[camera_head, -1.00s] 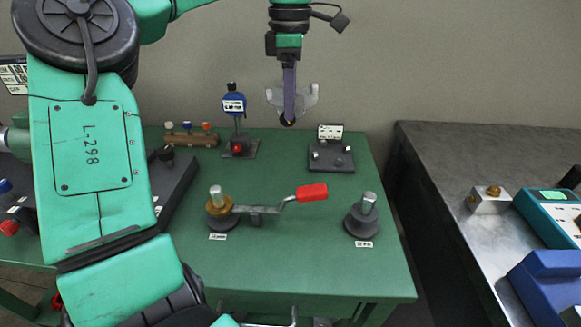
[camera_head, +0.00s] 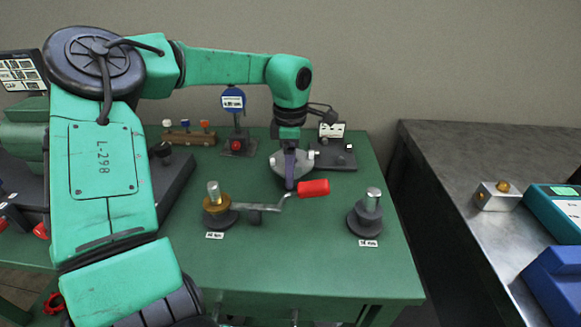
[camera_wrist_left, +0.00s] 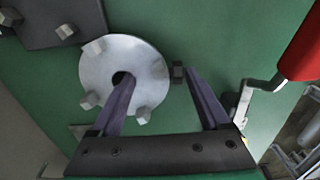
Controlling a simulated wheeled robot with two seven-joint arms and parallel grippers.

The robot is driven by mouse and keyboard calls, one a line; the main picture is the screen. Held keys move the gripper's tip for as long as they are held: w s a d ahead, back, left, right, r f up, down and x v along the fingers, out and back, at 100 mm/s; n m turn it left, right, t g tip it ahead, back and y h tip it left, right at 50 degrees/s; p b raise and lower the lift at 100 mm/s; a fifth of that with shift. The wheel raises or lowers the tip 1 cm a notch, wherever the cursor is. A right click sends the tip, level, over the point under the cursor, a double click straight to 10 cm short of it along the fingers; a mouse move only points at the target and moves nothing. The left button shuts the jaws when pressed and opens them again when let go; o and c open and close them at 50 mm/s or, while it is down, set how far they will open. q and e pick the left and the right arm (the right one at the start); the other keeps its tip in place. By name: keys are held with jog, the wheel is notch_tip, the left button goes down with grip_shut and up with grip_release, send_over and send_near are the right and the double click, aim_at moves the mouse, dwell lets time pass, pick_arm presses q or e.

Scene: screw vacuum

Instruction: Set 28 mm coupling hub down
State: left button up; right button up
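The coupling hub (camera_head: 277,161) is a pale grey disc with blunt jaws and a central hole. It is over the green table's middle in the head view, behind the red-handled lever. My left gripper (camera_head: 289,185) is at it, fingers pointing down. In the left wrist view the hub (camera_wrist_left: 102,65) shows face-on. I cannot tell whether the hub touches the table. My right gripper is not in view.
A brass-collared post (camera_head: 216,203) with a red-handled lever (camera_head: 313,188) stands in front, and a grey post on a round base (camera_head: 366,219) at right. A dark plate fixture (camera_head: 337,157) is behind right, a blue dial stand (camera_head: 234,101) behind left.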

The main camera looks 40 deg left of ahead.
pick_arm(q)
jog(key=shift+o, duration=0.7)
jog(key=shift+r, duration=0.3)
notch_tip(320, 180, up, 12)
jog(key=p, duration=0.1)
jog(key=shift+f+p, duration=0.25)
jog(key=shift+p, duration=0.1)
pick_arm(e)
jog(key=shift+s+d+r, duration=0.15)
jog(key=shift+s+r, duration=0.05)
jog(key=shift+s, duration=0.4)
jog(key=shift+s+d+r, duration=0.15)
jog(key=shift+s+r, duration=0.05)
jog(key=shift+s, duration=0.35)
